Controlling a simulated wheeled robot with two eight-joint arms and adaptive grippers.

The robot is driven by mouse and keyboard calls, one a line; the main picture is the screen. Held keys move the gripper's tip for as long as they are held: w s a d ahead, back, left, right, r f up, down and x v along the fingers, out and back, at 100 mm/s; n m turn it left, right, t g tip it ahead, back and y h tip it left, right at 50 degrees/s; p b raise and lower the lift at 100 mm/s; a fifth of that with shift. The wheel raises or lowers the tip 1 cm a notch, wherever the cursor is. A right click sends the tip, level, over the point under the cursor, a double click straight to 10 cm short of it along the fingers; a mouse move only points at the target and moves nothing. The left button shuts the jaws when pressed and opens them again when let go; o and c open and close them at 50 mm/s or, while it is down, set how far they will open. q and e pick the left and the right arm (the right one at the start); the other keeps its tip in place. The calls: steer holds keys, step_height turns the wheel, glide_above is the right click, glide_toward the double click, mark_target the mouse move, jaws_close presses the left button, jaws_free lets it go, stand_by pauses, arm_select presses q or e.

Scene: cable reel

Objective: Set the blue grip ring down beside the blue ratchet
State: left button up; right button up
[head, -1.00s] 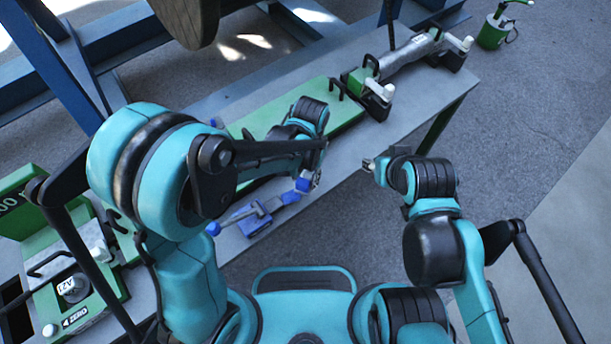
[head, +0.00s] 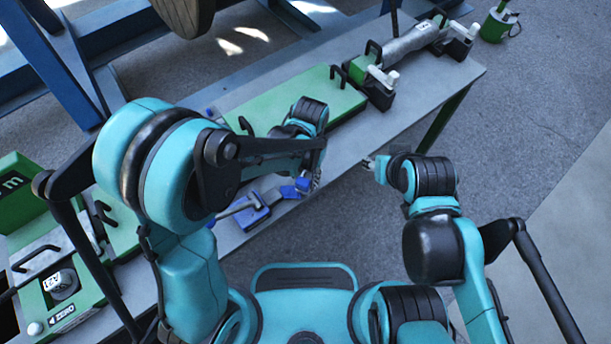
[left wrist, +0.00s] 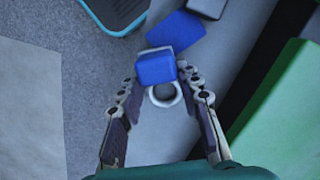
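The blue grip ring, a blue block with a pale ring, shows in the left wrist view (left wrist: 156,68) between the fingertips of my left gripper (left wrist: 160,80). In the head view the left gripper (head: 314,180) is over the table's near edge, with the blue grip ring (head: 302,186) at its tips. The blue ratchet (head: 254,213) lies on the table just left of it, partly behind my left arm. One blue end of the ratchet also shows beyond the held block in the left wrist view (left wrist: 178,30). My right gripper (head: 370,164) is off the table's near side; its fingers are too small to read.
The grey table (head: 410,105) runs diagonally. A long green panel (head: 300,100) lies along it behind the ratchet, with a grey cylindrical tool (head: 415,42) farther right. A green device marked ZERO (head: 62,300) is at lower left. Bare table shows right of the left gripper.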

arm_select(q)
steer(key=o, duration=0.4)
steer(key=shift+o, duration=0.2)
steer(key=shift+r, duration=0.1)
step_height(320, 180, up, 12)
steer(key=w, duration=0.1)
steer(key=s+a+r+n+t, duration=0.2)
steer(key=a+t, duration=0.2)
steer(key=a, duration=0.5)
steer(key=s+a+r+n+t, duration=0.1)
steer(key=s+a+n+t, duration=0.1)
steer(key=a, duration=0.7)
steer(key=shift+s+a+r+n+t, duration=0.35)
steer(key=shift+s+t, duration=0.4)
steer(key=shift+t, duration=0.35)
